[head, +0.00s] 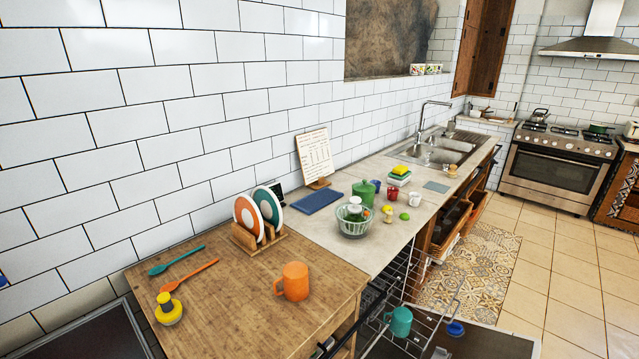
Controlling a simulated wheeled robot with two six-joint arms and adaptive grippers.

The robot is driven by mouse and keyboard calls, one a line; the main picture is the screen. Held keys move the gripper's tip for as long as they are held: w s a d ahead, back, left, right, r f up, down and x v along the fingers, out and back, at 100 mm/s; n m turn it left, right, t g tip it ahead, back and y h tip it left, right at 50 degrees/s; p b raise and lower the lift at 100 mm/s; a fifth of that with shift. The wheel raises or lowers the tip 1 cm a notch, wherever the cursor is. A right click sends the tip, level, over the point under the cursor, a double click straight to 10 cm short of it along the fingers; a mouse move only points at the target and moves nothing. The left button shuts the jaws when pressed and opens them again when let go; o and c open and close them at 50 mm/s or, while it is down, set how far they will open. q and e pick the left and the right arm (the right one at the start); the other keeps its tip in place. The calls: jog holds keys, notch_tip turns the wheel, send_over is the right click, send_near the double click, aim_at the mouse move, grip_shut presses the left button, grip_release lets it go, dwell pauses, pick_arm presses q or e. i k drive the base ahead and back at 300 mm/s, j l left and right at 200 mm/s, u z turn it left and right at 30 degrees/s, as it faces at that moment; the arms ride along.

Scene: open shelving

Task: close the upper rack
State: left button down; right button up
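A wire rack (425,322) is pulled out from under the counter at the bottom middle of the head view. A teal mug (398,321) stands in it, and a small blue item (455,328) shows at its right side. Its near part is cut off by the picture's lower edge. More dark wire (400,270) shows between the wooden table and the counter's cabinets. I cannot tell where one rack ends and another begins. Neither of my grippers is in view.
The counter (335,225) carries a colander (354,219) and several small items. Open drawers (455,225) jut out beyond. Tiled floor at right is clear.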

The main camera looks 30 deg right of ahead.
aim_at(417, 339)
jog(key=z, duration=1.95)
jog(key=l+u, duration=0.15)
jog(key=u, duration=0.65)
jog(key=i+l+u, duration=0.1)
jog(key=l+u, duration=0.25)
jog(key=l, duration=0.45)
jog(key=l+u, duration=0.4)
jog(key=l, duration=0.35)
jog(key=k+l+u, duration=0.1)
jog(key=l+u, duration=0.25)
jog(key=l, duration=0.45)
jog(key=k+l, duration=0.1)
jog(key=l, duration=0.4)
jog(key=k+l, duration=0.1)
jog(key=l, duration=0.4)
jog(key=k+l, duration=0.1)
jog(key=l, duration=0.4)
